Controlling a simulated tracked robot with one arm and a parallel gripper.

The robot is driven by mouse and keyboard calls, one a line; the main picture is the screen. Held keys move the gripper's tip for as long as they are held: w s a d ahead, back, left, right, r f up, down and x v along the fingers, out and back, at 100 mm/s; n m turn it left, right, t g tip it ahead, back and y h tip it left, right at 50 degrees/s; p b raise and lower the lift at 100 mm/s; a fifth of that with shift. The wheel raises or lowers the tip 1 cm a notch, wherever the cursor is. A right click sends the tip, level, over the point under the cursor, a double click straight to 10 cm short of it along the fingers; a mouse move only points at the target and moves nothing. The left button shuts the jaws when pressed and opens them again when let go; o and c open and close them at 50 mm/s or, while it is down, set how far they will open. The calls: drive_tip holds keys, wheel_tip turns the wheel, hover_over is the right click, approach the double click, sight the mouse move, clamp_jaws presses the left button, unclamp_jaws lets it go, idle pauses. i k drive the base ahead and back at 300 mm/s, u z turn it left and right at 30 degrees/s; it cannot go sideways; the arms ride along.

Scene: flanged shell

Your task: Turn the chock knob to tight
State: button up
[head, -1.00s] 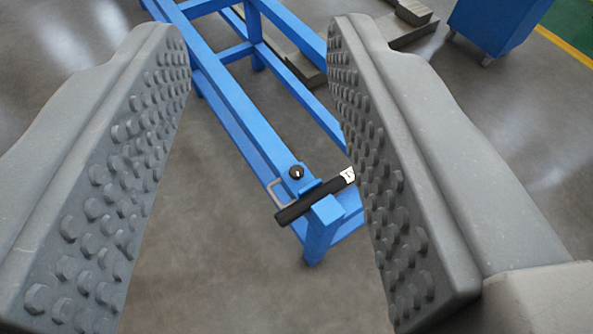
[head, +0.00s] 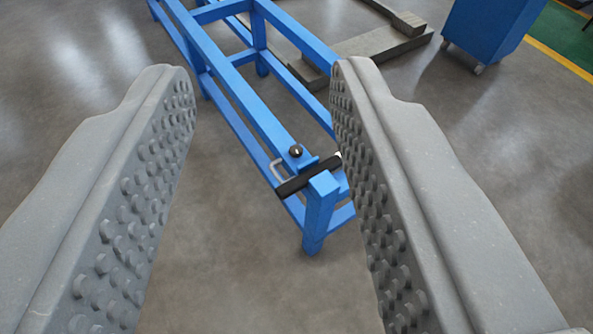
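The chock knob (head: 296,151) is a small round black knob with a light mark, on top of the near end of a blue steel frame (head: 248,105). A black bar (head: 305,177) lies across the frame end just in front of it, and a grey bent handle (head: 277,170) stands at its left. My gripper (head: 262,75) is open and empty, its two grey studded fingers wide apart. The knob shows in the gap between the fingers, well beyond them and apart from them. Which way the knob's mark points is too small to tell.
A blue wheeled cabinet (head: 490,28) stands at the upper right, near a yellow floor line (head: 560,57). Grey beams (head: 385,42) lie on the floor behind the frame. The grey floor left of the frame and in front of it is clear.

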sight(295, 151)
drive_tip(key=k, duration=0.7)
drive_tip(key=z, duration=0.65)
drive_tip(key=i, duration=1.9)
drive_tip(key=u, duration=0.8)
drive_tip(key=i, duration=0.25)
drive_tip(key=u, duration=0.25)
